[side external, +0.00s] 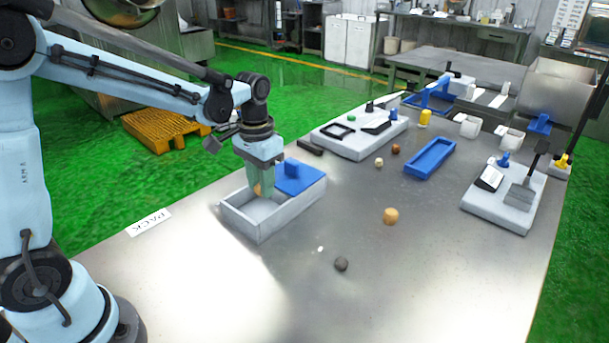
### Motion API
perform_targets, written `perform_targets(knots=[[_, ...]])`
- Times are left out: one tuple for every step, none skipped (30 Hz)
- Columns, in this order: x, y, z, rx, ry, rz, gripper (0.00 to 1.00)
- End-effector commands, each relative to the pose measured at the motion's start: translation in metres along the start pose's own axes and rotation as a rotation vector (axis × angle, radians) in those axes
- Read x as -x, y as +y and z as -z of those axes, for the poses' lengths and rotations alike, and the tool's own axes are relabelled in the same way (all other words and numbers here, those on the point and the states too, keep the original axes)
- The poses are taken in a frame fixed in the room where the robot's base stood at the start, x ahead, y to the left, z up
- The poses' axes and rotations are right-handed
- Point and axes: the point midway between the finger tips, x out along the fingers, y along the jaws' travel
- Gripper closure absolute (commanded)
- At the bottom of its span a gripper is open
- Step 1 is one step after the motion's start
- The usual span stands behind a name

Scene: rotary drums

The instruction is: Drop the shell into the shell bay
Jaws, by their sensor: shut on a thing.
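My gripper (260,188) points down over the open part of a pale grey box (262,232) in the side external view. It is shut on a small tan-orange piece, likely the shell (257,190), which shows only partly between the fingers. The fingertips are near the level of the box's rim; I cannot tell whether they are just above it or inside. The open compartment under the gripper looks empty. A blue lid (304,181) with a raised block covers the box's right part. No label shows which compartment is the shell bay.
A dark ball (341,264), a tiny white bit (320,249) and an orange lump (390,215) lie on the steel table. A blue tray (430,159) and a white board with tools (505,198) stand to the right. The front of the table is clear.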

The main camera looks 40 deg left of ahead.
Motion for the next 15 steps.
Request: perform_targets(knots=[[-0.006,0.000,0.001,0.000,0.000,0.000,0.97],[-0.009,0.000,0.001,0.000,0.000,0.000,0.97],[-0.013,0.000,0.001,0.000,0.000,0.000,0.97],[-0.015,0.000,0.001,0.000,0.000,0.000,0.97],[-0.017,0.000,0.001,0.000,0.000,0.000,0.97],[-0.020,0.000,0.000,0.000,0.000,0.000,0.97],[-0.021,0.000,0.000,0.000,0.000,0.000,0.97],[-0.023,0.000,0.000,0.000,0.000,0.000,0.97],[-0.024,0.000,0.000,0.000,0.000,0.000,0.97],[-0.025,0.000,0.000,0.000,0.000,0.000,0.97],[-0.025,0.000,0.000,0.000,0.000,0.000,0.97],[-0.026,0.000,0.000,0.000,0.000,0.000,0.97],[-0.026,0.000,0.000,0.000,0.000,0.000,0.97],[-0.026,0.000,0.000,0.000,0.000,0.000,0.97],[-0.026,0.001,0.000,0.000,0.000,0.000,0.97]])
